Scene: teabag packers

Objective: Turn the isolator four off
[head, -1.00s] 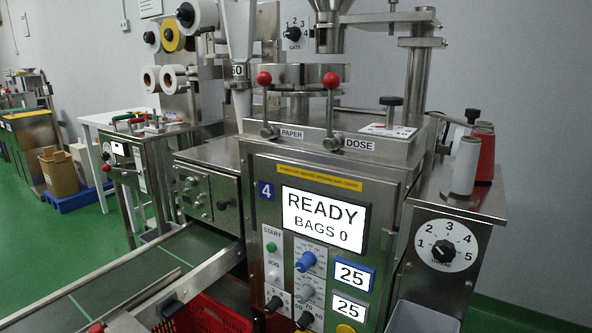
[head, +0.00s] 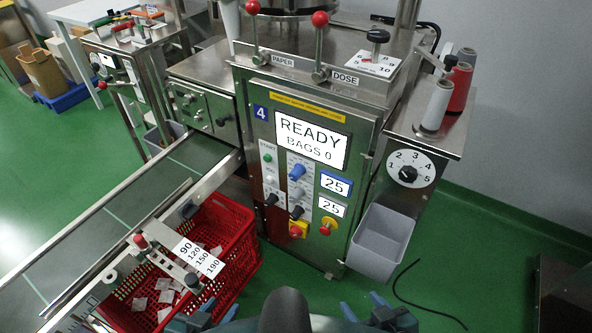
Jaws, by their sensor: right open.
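The packing machine marked 4 (head: 262,112) stands in the middle of the head view, with its screen reading READY, BAGS 0. Low on its front panel is a red handle on a yellow square plate (head: 297,230), which looks like the isolator; its exact angle is too small to read. A red and yellow round button (head: 328,225) sits just right of it. My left gripper (head: 205,316) shows only partly at the bottom edge, and its jaw opening is unclear. My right gripper (head: 381,313) is open at the bottom edge, below and well apart from the machine.
A conveyor (head: 130,215) runs out to the left, with a red crate (head: 235,255) holding several teabags beneath. A grey bin (head: 382,243) hangs at the machine's right. A black cable (head: 405,300) lies on the green floor.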

